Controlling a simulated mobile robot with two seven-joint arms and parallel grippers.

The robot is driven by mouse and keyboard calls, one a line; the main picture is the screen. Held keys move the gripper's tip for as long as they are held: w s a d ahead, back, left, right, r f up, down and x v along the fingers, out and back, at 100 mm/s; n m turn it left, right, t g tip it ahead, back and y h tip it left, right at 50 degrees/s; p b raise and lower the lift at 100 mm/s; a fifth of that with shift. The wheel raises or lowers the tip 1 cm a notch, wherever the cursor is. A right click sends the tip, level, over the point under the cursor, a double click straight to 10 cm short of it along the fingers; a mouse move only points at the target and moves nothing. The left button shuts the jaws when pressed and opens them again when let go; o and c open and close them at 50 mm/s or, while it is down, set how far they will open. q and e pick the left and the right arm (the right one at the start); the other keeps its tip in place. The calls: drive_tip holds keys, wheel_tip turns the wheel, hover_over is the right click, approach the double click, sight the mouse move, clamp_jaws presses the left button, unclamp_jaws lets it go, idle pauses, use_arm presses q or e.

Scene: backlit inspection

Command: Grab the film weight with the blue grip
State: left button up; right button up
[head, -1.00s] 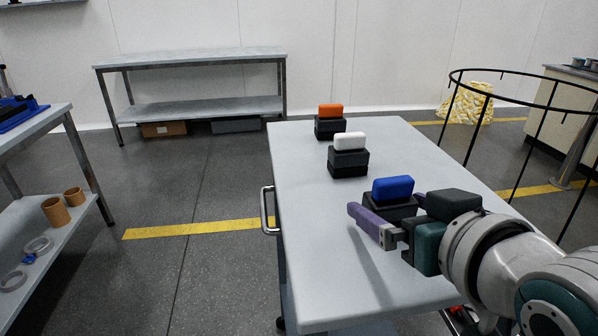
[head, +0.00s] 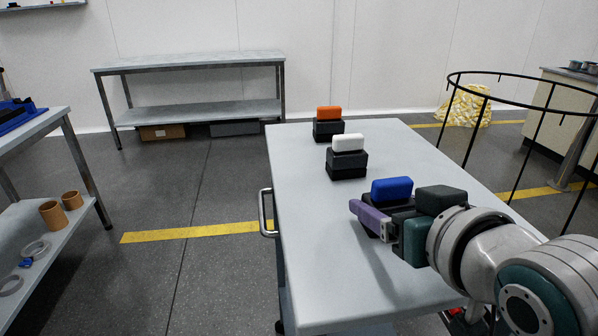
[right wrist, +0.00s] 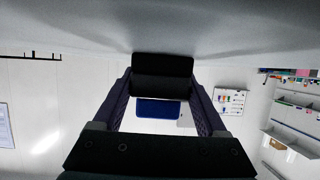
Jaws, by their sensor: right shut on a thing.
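The film weight with the blue grip (head: 392,188) stands upright on the grey table, its black body partly hidden by my right gripper (head: 388,207). In the right wrist view, the weight's black body (right wrist: 162,75) lies between the two fingers, with the blue grip beyond it. My right gripper is shut on this weight's black body, one purple finger on each side. The weight appears to rest on the table still. My left gripper is not in view.
A white-gripped weight (head: 348,160) and an orange-gripped weight (head: 328,128) stand farther back on the table (head: 310,240). A black hoop frame (head: 520,80) stands right of the table. The table's front left is clear.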

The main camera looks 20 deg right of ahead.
clamp_jaws()
drive_tip(key=shift+r, duration=0.15)
